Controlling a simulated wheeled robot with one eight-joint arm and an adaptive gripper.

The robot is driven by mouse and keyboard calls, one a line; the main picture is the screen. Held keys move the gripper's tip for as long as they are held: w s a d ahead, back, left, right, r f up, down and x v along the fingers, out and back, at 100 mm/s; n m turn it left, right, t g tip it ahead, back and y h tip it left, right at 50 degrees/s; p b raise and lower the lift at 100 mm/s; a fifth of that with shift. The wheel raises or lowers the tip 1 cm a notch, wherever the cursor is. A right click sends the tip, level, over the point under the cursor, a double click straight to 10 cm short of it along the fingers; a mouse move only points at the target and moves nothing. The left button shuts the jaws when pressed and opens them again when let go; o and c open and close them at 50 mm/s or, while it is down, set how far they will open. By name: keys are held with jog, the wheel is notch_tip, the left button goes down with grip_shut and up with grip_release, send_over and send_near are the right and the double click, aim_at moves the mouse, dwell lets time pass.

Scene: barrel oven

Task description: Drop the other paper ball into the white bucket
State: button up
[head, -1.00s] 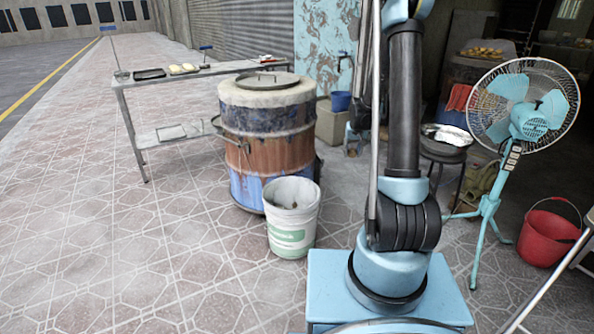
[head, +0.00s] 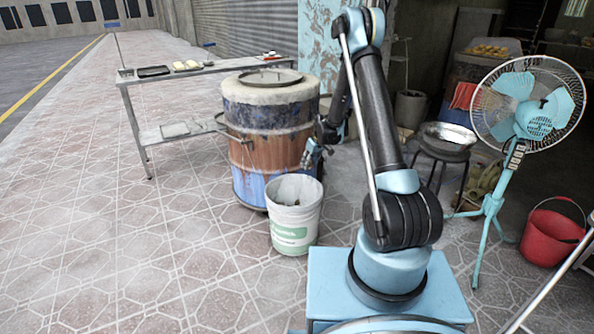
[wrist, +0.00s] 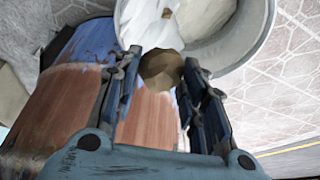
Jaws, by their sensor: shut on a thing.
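The white bucket (head: 296,234) stands on the tiled floor in front of the barrel oven. My gripper (head: 312,155) is just above the bucket's back right rim in the head view. In the wrist view my gripper (wrist: 162,72) is shut on a brownish paper ball (wrist: 160,66), held between the fingertips. The bucket's rim and inside (wrist: 255,25) show beyond the ball. A white liner or paper and a small brown lump (wrist: 166,13) are visible in the bucket; I cannot tell for sure what the lump is. The held ball is not clear in the head view.
The barrel oven (head: 268,150) stands right behind the bucket, close to my gripper. A metal table (head: 135,85) is at the back left. A teal fan (head: 528,115), a stool with a metal bowl (head: 447,135) and a red bucket (head: 551,237) are at the right. The left floor is clear.

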jog(key=a+f+n, duration=0.2)
jog(key=a+f, duration=0.4)
jog(key=f, duration=0.3)
jog(key=shift+f+g+y, duration=0.3)
jog(key=shift+f, duration=0.05)
jog(key=shift+s+a, duration=0.1)
jog(key=o, duration=0.7)
jog(key=shift+o, duration=0.2)
jog(key=v, duration=1.2)
